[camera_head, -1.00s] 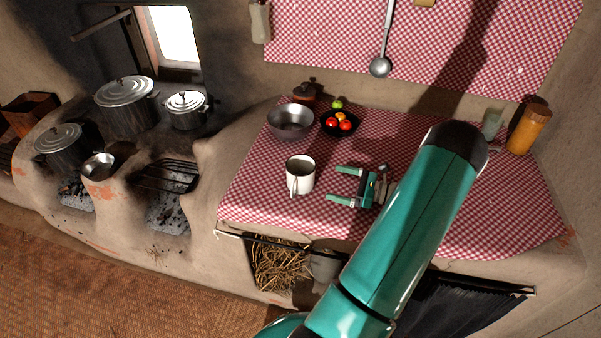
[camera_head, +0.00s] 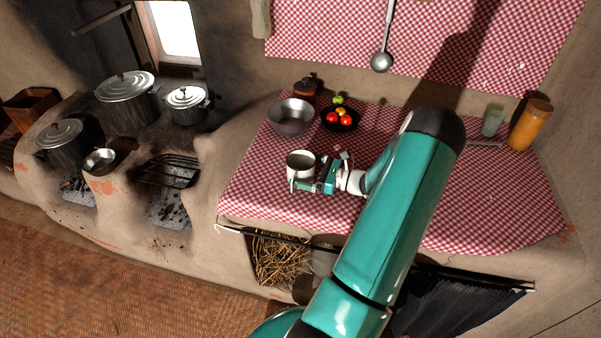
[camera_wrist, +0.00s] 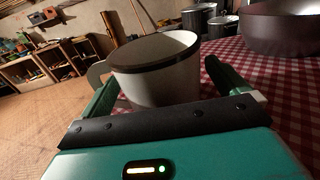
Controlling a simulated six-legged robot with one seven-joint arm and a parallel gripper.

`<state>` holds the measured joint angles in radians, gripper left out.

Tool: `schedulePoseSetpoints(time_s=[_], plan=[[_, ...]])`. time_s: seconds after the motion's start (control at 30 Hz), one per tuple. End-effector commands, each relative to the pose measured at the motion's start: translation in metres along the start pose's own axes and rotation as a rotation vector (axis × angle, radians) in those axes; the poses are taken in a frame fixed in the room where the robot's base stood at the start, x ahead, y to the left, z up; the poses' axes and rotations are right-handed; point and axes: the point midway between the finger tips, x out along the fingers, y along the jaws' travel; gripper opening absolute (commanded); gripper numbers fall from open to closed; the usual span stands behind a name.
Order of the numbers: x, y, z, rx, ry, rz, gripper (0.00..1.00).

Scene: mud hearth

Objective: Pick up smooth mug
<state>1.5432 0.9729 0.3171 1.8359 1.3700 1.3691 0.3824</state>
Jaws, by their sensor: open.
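The smooth mug (camera_head: 300,163) is white with a dark inside and stands upright on the red-checked cloth, left of the middle. My gripper (camera_head: 309,184) is open around the mug, reaching in from the right. In the wrist view the fingers of my gripper (camera_wrist: 160,88) lie on either side of the mug.
A grey metal bowl (camera_head: 291,117) and a dark bowl (camera_head: 340,119) of tomatoes stand behind the mug. A glass (camera_head: 492,122) and an orange-brown container (camera_head: 530,125) stand at the far right. The cloth's front edge is close to the mug.

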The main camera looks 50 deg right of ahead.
Motion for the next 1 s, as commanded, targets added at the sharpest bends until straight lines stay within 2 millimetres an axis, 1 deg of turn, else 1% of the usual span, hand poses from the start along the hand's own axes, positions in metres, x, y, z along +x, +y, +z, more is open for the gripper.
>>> schedulePoseSetpoints(time_s=[0.03,0.13,0.37,0.47,0.5,0.57,0.6,0.63,0.87,1.0], plan=[[0.009,0.000,0.000,0.000,-0.001,0.003,1.00],[0.020,-0.001,0.000,-0.001,0.000,0.002,1.00],[0.022,-0.001,0.001,-0.002,0.000,0.000,1.00],[0.022,-0.001,0.001,-0.002,0.000,0.000,0.82],[0.022,-0.001,0.001,-0.002,0.000,0.000,0.74],[0.022,-0.001,0.001,-0.002,0.000,0.000,0.63],[0.022,-0.001,0.001,-0.002,0.000,0.000,0.55],[0.022,-0.001,0.001,-0.002,0.000,0.000,0.53],[0.022,-0.001,0.001,-0.002,0.000,0.000,0.53],[0.022,-0.001,0.006,-0.002,0.000,0.000,0.53]])
